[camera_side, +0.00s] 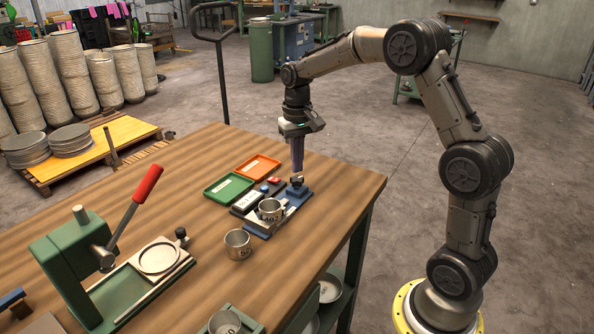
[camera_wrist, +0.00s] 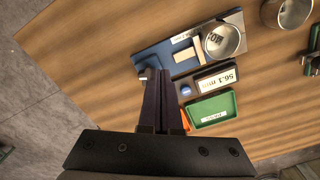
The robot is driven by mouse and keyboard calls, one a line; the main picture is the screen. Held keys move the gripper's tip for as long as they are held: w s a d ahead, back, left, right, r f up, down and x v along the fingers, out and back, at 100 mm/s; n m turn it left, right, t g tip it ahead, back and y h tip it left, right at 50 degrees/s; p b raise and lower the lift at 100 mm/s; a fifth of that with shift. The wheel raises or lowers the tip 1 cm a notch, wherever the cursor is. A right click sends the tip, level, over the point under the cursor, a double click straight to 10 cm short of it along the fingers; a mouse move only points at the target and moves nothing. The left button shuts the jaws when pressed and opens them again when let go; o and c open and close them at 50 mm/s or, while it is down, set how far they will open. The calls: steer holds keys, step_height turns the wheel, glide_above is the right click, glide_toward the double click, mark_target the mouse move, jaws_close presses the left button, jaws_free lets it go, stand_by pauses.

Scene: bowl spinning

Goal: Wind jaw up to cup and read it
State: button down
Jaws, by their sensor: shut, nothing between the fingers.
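A blue measuring fixture (camera_side: 262,228) lies on the table, and it also shows in the wrist view (camera_wrist: 152,55). A metal cup (camera_side: 270,209) with dark markings sits on it, seen in the wrist view (camera_wrist: 224,42) beside a pale jaw (camera_wrist: 186,53). A readout box (camera_side: 247,203) lies alongside; in the wrist view its display (camera_wrist: 218,80) seems to read 56.1 mm. My gripper (camera_side: 297,170) is shut and empty, pointing down at the fixture's end knob (camera_side: 297,181). In the wrist view my fingertips (camera_wrist: 158,72) overlap the knob's edge; contact cannot be told.
A green tray (camera_side: 229,189) and an orange tray (camera_side: 257,167) lie behind the readout. A second cup (camera_side: 237,244) stands in front of the fixture. A green lever press (camera_side: 75,255) with a red handle stands at left. The table's right edge is close.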

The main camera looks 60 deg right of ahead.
mark_target(297, 183)
steer(key=shift+r, duration=0.25)
steer(key=shift+s+d+f, duration=0.25)
steer(key=shift+d+f, duration=0.2)
steer(key=shift+f, duration=0.55)
steer(key=shift+s+d+f, duration=0.25)
steer(key=shift+d+f, duration=0.2)
steer(key=shift+f, duration=0.6)
steer(key=shift+s+d+f, duration=0.25)
steer(key=shift+d+f, duration=0.2)
steer(key=shift+f, duration=0.55)
steer(key=shift+w, duration=0.4)
